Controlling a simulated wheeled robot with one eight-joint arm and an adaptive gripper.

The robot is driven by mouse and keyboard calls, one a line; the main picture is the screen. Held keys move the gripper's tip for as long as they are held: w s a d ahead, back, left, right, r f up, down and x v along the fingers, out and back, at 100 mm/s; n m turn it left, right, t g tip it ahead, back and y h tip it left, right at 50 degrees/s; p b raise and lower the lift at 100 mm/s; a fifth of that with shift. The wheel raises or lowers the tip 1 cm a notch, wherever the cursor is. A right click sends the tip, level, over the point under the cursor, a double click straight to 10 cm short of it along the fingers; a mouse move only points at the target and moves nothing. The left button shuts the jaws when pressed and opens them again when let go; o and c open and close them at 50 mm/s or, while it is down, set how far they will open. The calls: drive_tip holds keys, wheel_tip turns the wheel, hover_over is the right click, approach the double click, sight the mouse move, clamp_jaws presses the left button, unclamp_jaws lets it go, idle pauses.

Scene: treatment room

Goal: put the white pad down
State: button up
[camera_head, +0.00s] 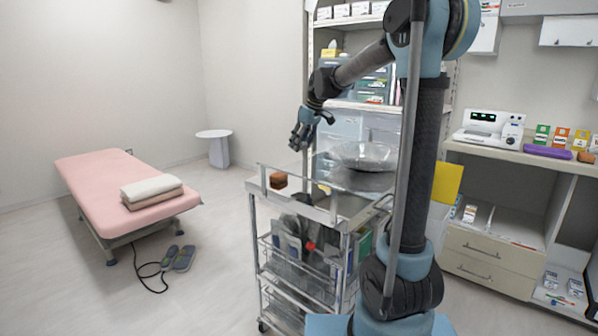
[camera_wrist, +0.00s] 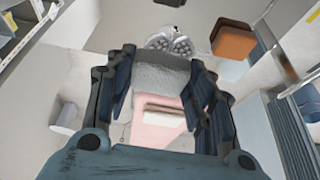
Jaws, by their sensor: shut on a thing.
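In the wrist view, my gripper (camera_wrist: 163,88) is shut on the white pad (camera_wrist: 160,72), a pale grey-white block between the two fingers. The pad is held in the air, with the floor and the pink bed (camera_wrist: 150,136) far behind it. In the head view, my gripper (camera_head: 302,136) hangs above the back left of the metal cart (camera_head: 256,188). The pad cannot be clearly made out there.
A small round table (camera_head: 214,134) is bare. A counter (camera_head: 500,153) stands at right.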

hover_over(298, 173)
drive_tip(key=d, duration=0.2)
drive_tip(key=f, duration=0.5)
drive_tip(key=shift+a, duration=0.25)
drive_tip(key=shift+s+a+f, duration=0.1)
drive_tip(key=shift+f, duration=1.1)
drive_tip(key=shift+s+f, duration=0.1)
drive_tip(key=shift+f, duration=1.05)
drive_tip(key=o, duration=1.2)
drive_tip(key=shift+r, duration=0.15)
drive_tip(key=v, duration=1.2)
